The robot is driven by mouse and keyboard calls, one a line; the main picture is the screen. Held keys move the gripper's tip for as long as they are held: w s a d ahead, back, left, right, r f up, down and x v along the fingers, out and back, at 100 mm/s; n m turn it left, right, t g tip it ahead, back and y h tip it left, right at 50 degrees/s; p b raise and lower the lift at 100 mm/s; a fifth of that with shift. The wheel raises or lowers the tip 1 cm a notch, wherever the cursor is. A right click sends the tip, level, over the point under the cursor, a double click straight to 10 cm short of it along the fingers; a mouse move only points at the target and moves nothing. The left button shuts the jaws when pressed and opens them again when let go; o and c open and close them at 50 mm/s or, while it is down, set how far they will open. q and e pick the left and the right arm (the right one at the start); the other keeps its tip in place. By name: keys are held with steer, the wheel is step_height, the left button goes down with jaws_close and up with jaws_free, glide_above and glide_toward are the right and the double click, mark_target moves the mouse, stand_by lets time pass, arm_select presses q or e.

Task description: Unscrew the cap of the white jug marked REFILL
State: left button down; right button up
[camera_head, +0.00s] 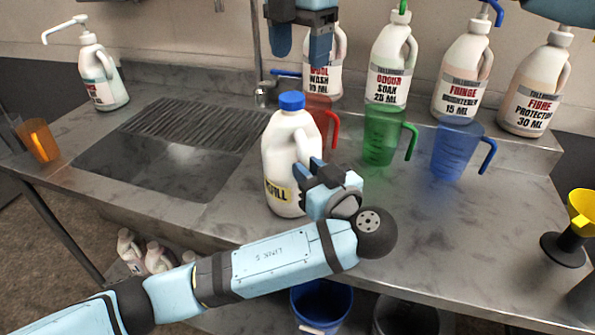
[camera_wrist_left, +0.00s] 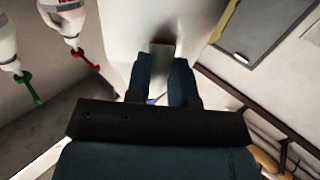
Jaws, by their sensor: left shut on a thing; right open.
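The white jug (camera_head: 283,145) with a yellow REFILL label (camera_head: 278,192) stands upright on the metal counter. Its blue cap (camera_head: 291,101) sits on top. My left gripper (camera_head: 306,172) is shut on the jug at its handle side, low on the right; the fingers hide part of the handle. In the left wrist view the jug's white body (camera_wrist_left: 150,22) fills the top middle, with the fingers (camera_wrist_left: 163,75) against it. My right gripper (camera_head: 302,45) hangs above the cap, open and empty, apart from it, with its fingers pointing down.
Red (camera_head: 326,122), green (camera_head: 383,140) and blue (camera_head: 455,150) measuring cups stand right of the jug. Several labelled bottles (camera_head: 390,62) line the raised back ledge. A tap (camera_head: 266,95) is behind the jug. A drain basin (camera_head: 150,160) lies left. A yellow funnel (camera_head: 580,212) stands far right.

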mark_target(292, 96)
stand_by(0.3)
steer(key=m, duration=0.5)
steer(key=shift+w+a, duration=0.35)
steer(key=shift+a, duration=0.05)
steer(key=m, duration=0.3)
steer(key=shift+w+a, duration=0.25)
steer(key=shift+f+m, duration=0.15)
steer(key=shift+m, duration=0.25)
step_height(292, 96, down, 8)
steer(key=shift+r, duration=0.15)
